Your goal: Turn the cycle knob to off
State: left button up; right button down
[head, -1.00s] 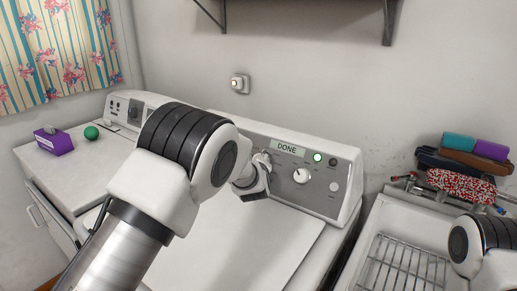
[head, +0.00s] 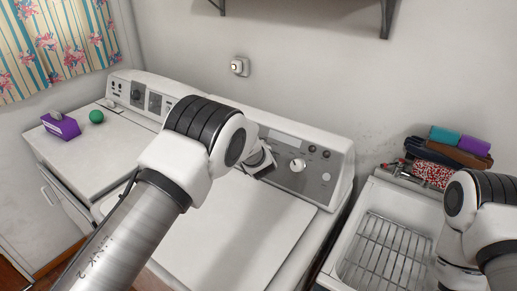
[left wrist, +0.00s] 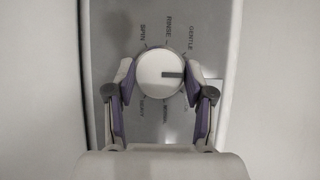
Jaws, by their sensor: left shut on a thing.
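The cycle knob (left wrist: 159,73) is a round white dial in the left wrist view, ringed by labels such as SPIN, RINSE, GENTLE and HEAVY. Its dark pointer mark points to the right of that picture; the label there is hidden or unreadable. My left gripper (left wrist: 159,92) is shut on the knob, one purple-padded finger on each side. In the head view my left gripper (head: 262,161) is at the washer's control panel (head: 316,184) and hides the held knob. My right gripper is out of view.
Another white knob (head: 297,166) sits just right of my left gripper, below a blank display (head: 288,141). A sink with a wire rack (head: 385,250) stands at right, with folded cloths (head: 460,140) behind it. A purple box (head: 60,126) and green ball (head: 96,117) lie at left.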

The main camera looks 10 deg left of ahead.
pick_arm(q)
jog(key=o, duration=1.2)
jog(key=v, duration=0.7)
jog(key=shift+s+r, duration=0.1)
jog(key=shift+s, duration=0.1)
